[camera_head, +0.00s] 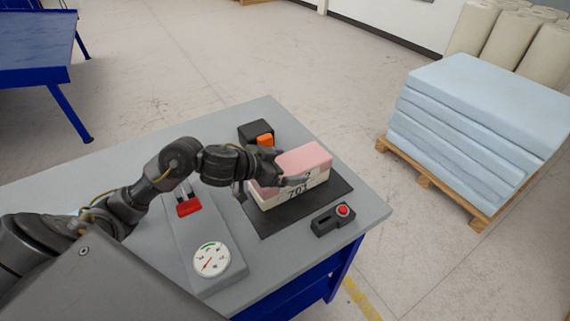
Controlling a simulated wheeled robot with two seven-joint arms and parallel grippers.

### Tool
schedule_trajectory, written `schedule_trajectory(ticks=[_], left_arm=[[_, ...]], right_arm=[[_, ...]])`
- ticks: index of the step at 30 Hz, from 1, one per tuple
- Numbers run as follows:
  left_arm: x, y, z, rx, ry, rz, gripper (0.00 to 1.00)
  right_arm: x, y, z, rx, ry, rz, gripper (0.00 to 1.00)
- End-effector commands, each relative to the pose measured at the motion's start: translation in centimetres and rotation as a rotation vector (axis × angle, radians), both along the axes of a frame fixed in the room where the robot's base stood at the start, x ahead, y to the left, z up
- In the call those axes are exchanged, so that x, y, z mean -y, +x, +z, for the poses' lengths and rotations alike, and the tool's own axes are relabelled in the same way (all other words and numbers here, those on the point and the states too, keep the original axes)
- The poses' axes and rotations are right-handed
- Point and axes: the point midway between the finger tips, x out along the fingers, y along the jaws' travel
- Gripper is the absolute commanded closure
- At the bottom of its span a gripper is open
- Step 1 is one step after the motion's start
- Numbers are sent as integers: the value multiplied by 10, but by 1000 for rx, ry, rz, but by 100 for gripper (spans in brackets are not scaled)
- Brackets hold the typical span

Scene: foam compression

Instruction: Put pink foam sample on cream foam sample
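The pink foam sample (309,157) is a block with a dark mark on its front face, partly covered by my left gripper. It sits on top of the cream foam sample (318,188), which bears the number 701 and rests on a dark mat. The two look roughly lined up. My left gripper (285,168) is at the left part of the pink block, with its fingers apart on the near and far sides. I cannot tell whether the fingers press on the foam or stand clear of it. My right gripper is not in view.
The dark mat (263,226) lies on a grey table (290,111). A black box with an orange part (265,140) stands behind the samples. A red-button box (342,211) is in front right. A dial gauge (212,259) and red switch (189,207) are left. Blue foam slabs (480,105) stand on a pallet.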

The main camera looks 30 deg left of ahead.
Motion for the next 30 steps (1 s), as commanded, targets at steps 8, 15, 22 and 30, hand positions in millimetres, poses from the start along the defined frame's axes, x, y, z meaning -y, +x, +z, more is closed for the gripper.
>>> schedule_trajectory(ticks=[8,15,22,30], left_arm=[[0,0,4,1,0,1,0],[-15,-25,19,1,6,-1,0],[-30,-51,34,0,3,1,0],[-33,-58,40,0,-1,0,0]], right_arm=[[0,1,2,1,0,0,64],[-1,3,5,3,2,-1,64],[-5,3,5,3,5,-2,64],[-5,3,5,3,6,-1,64]])
